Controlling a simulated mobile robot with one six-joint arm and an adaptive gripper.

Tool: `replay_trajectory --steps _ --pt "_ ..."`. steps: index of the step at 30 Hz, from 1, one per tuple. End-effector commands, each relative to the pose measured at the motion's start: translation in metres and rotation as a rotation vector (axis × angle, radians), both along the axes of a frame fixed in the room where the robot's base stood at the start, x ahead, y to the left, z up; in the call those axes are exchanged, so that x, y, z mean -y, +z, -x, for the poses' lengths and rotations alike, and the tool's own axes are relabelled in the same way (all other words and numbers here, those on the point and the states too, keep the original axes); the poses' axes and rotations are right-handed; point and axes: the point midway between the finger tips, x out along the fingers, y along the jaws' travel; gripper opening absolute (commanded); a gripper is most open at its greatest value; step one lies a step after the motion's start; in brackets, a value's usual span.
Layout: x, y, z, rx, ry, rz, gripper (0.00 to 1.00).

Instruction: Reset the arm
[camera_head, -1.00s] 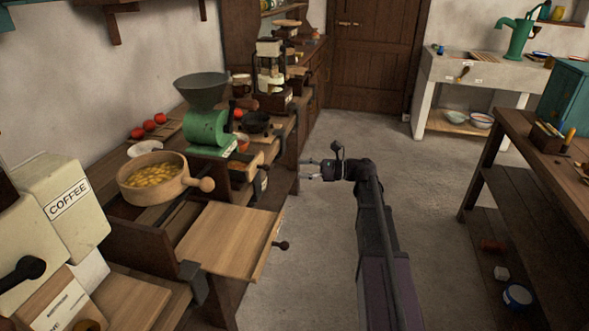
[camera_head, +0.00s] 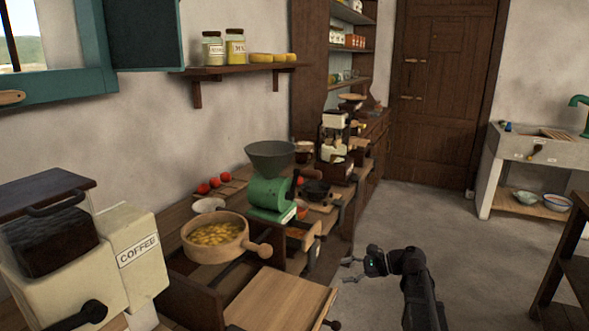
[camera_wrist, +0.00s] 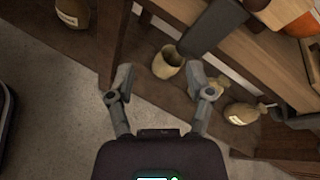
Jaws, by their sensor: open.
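My gripper (camera_head: 350,271) is open and empty in the head view, at the lower middle right, pointing left toward the counter. It hangs over the floor in front of the counter, apart from everything around it. In the wrist view my gripper (camera_wrist: 164,82) shows two spread grey fingers with nothing held between them. Beyond them are a low wooden shelf (camera_wrist: 150,58) and a tan cup-like vessel (camera_wrist: 168,62).
The counter on the left holds a wooden pot (camera_head: 213,247) of yellow pieces, a green grinder (camera_head: 268,192) and a coffee machine (camera_head: 133,258). A pulled-out wooden board (camera_head: 280,300) juts toward the aisle. A dark table (camera_head: 572,262) stands right. The floor (camera_head: 430,220) between is clear.

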Motion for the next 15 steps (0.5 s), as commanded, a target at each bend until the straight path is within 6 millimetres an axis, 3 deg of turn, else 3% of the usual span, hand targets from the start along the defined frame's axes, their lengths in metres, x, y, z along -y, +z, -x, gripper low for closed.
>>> replay_trajectory --steps 1,6,15 --pt "-0.009 -0.010 0.013 0.031 0.031 0.066 0.67" --pt "-0.025 -0.044 0.044 0.150 0.157 0.299 0.67" --pt "-0.031 -0.090 0.096 0.332 0.439 0.663 0.67"
